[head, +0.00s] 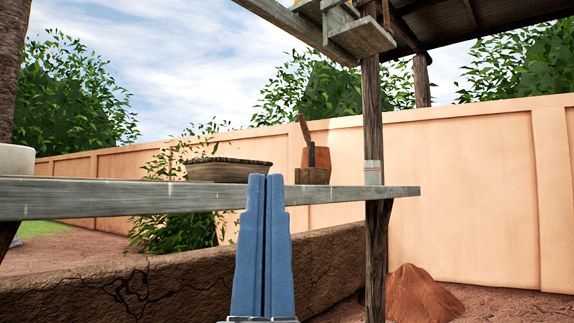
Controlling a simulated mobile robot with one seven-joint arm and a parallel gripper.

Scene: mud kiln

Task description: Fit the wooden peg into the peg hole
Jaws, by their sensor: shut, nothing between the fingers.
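My gripper (264,195) is in the foreground at centre, pointing up. Its two blue fingers are pressed together with nothing between them, and its tips overlap the front edge of the plank shelf. I cannot clearly make out the wooden peg or the peg hole. On the shelf, right of my gripper and apart from it, is a small wooden block (313,176) with a dark upright piece (311,155) at it. Whether this is the peg or its holder I cannot tell. The shelf top is seen nearly edge-on, so any hole is hidden.
The plank shelf (350,192) spans left to centre-right, with a shallow woven bowl (228,172), an orange pot (321,158) and a white object (16,159) on it. A wooden post (373,120) stands at its right end. A low cracked mud wall (110,295) runs below.

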